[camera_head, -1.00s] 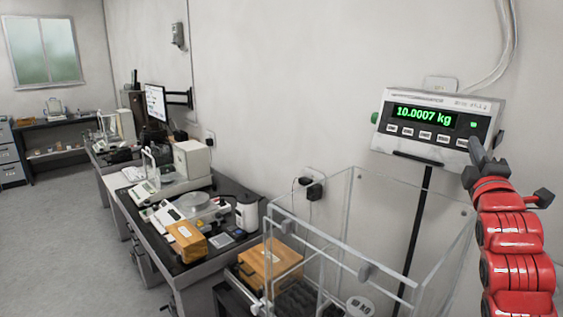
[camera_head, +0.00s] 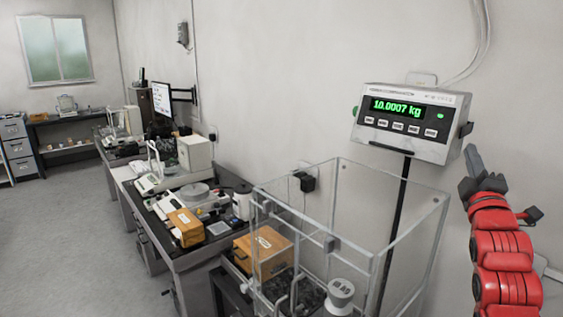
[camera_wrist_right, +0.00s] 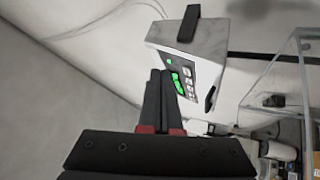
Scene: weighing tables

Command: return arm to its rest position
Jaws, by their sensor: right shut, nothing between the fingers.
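My right gripper (camera_head: 472,168) is at the right of the head view, on my red right arm. It is shut and empty, raised to the right of the scale display (camera_head: 405,145) and apart from it. The display is a white box on a dark post, with a lit green reading of 10.0007 kg. In the right wrist view, my right gripper's dark fingers (camera_wrist_right: 160,95) lie together, and the display (camera_wrist_right: 190,65) shows tilted beyond them. My left gripper is not in view.
A clear-walled enclosure (camera_head: 345,225) stands below the display, with a metal weight (camera_head: 339,293) inside it. An orange wooden box (camera_head: 262,250) is at its left. A bench (camera_head: 190,262) with balances runs along the wall. The floor (camera_head: 70,235) at left is clear.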

